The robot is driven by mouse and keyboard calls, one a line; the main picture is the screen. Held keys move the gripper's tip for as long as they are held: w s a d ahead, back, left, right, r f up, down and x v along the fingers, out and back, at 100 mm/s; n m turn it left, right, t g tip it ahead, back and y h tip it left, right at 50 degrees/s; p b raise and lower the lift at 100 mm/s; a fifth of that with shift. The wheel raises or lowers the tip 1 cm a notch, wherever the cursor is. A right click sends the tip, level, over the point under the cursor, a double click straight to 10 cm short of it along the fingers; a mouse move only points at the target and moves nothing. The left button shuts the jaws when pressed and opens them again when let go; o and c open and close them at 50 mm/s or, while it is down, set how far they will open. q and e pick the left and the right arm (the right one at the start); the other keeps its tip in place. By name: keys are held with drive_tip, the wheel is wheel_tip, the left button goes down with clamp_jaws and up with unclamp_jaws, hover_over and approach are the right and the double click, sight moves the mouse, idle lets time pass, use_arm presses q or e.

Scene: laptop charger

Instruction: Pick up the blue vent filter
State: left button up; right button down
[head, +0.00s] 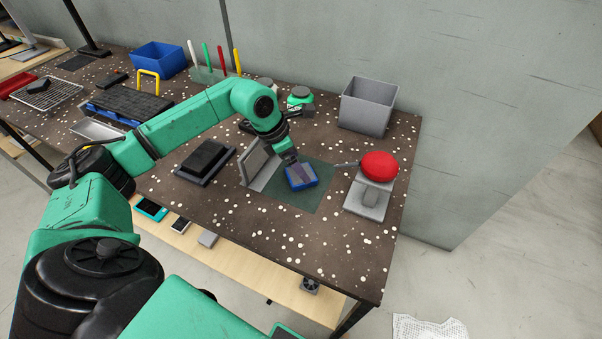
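The blue vent filter (301,184) is a small blue rectangular block with a greyish top, over the dark green mat (314,202) on the speckled table. My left gripper (292,160) reaches down to it from above, at its upper edge. The fingers are small and partly merge with the filter's top, so I cannot tell whether they are open or shut on it. Whether the filter rests on the mat or is slightly raised is also unclear. My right gripper is not in view.
A grey slanted stand (257,165) stands close left of the filter. A red rounded object (380,165) sits above a grey base (367,199) at right. A grey bin (368,104) stands behind. A black block (205,157) lies left. The table's front right is clear.

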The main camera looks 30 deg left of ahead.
use_arm(q)
drive_tip(key=x, duration=0.3)
drive_tip(key=shift+s+d, duration=0.1)
drive_tip(key=shift+d, duration=0.05)
drive_tip(key=shift+f, duration=0.2)
drive_tip(key=shift+f, duration=0.2)
idle(0.3)
drive_tip(key=c, duration=1.2)
